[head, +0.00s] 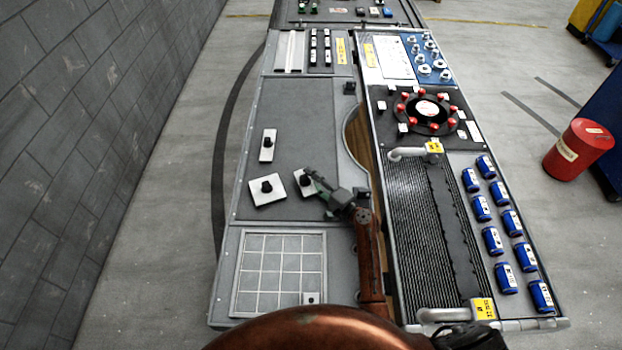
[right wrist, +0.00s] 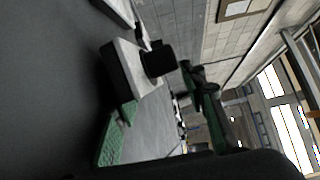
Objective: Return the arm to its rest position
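Nothing is seen held between the fingers. Whether a finger touches the plate cannot be told. My left gripper is not in view.
Two more knobbed plates (head: 267,190) are to the left on the grey panel (head: 290,115). A white grid panel (head: 280,265) is nearer. A brick wall (head: 80,120) stands left.

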